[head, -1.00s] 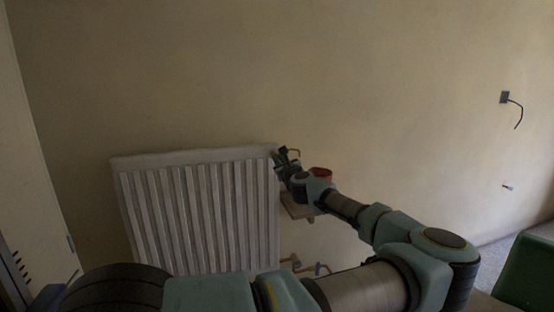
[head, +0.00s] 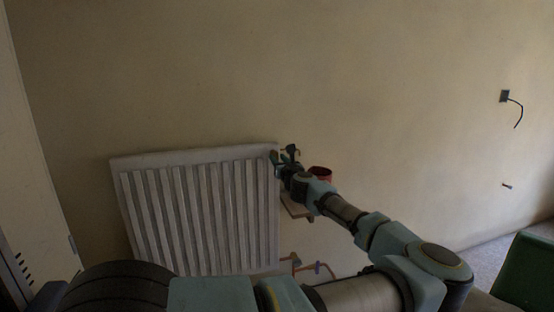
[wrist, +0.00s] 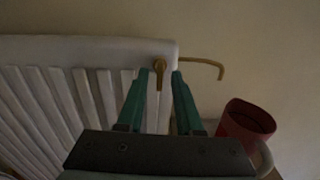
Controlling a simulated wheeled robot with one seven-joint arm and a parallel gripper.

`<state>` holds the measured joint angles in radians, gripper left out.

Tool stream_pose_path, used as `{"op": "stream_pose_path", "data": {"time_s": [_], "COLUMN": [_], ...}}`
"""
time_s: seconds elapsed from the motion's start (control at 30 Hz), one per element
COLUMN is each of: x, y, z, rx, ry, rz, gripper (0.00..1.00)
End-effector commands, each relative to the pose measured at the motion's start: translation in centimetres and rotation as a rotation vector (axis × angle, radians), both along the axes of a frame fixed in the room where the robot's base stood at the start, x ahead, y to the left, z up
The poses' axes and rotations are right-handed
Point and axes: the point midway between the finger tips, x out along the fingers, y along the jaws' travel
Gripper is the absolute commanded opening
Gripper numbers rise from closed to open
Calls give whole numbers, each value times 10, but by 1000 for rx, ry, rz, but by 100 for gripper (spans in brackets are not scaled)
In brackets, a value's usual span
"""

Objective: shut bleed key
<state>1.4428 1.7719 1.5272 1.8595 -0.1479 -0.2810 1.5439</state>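The bleed key is a brass, L-shaped piece at the top right corner of the white radiator (head: 195,210). In the wrist view the key (wrist: 206,61) has its hub between my finger tips, and its bent handle reaches right with the end turned down. My gripper (wrist: 160,75) is open, with one teal finger on each side of the hub and gaps visible. Whether a finger touches the handle I cannot tell. In the head view my gripper (head: 285,155) is at the radiator's top right corner, and the key is hard to make out there.
A red cup (wrist: 247,122) stands close to the right of my gripper; it also shows in the head view (head: 320,172) on a small wooden shelf (head: 296,208). Copper pipes (head: 310,266) run below. The wall above is bare. A green object (head: 528,270) stands at far right.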

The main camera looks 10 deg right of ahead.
Motion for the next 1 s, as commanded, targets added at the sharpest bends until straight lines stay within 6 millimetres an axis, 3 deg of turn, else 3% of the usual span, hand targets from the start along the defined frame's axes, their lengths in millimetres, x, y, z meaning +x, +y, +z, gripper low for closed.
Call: {"op": "stream_pose_path", "data": {"time_s": [0.1,0.43,1.0], "x": [0,-5,-69], "y": [0,-1,-10], "z": [0,0,1], "rx": [-1,-1,-2], "ry": [0,-1,-1], "rz": [0,0,-1], "gripper": [50,50,50]}}
